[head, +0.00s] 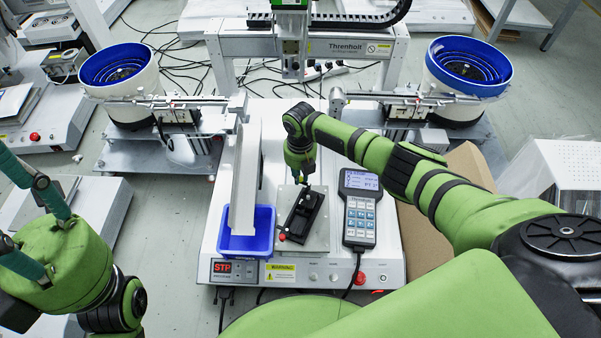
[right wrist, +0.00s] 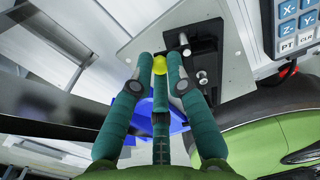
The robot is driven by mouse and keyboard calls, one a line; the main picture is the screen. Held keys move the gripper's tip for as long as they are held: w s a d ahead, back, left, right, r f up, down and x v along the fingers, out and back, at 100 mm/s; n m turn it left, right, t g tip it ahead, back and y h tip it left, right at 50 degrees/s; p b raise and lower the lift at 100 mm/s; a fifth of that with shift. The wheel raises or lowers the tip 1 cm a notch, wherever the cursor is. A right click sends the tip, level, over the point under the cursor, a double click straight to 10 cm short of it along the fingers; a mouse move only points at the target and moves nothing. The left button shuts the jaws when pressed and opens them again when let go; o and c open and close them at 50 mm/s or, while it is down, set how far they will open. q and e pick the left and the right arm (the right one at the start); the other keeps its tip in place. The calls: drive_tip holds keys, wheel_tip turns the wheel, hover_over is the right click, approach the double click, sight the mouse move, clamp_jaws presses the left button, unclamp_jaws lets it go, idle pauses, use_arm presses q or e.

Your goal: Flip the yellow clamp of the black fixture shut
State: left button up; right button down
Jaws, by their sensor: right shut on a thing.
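The black fixture (head: 303,214) lies slanted on a light metal plate (head: 318,232) on the white machine base. In the right wrist view the fixture (right wrist: 203,50) is partly hidden by my fingers. The yellow clamp (right wrist: 159,65) shows there as a small rounded yellow end between my fingertips; the rest is covered. My right gripper (head: 301,182) points down at the fixture's far end and is shut on the yellow clamp. I cannot make out the clamp in the head view. My left gripper (head: 22,215) is at the left edge, fingers spread, tips cut off, far from the fixture.
A blue bin (head: 247,240) with a tall pale chute (head: 245,175) stands left of the fixture. A handheld controller (head: 359,208) lies close on its right. The gantry (head: 340,46) stands behind, between two blue bowl feeders. A cardboard box (head: 425,240) is right of the base.

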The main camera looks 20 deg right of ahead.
drive_tip(key=c, duration=1.2)
unclamp_jaws()
drive_tip(key=shift+r, duration=0.5)
wheel_tip(320, 180, up, 11)
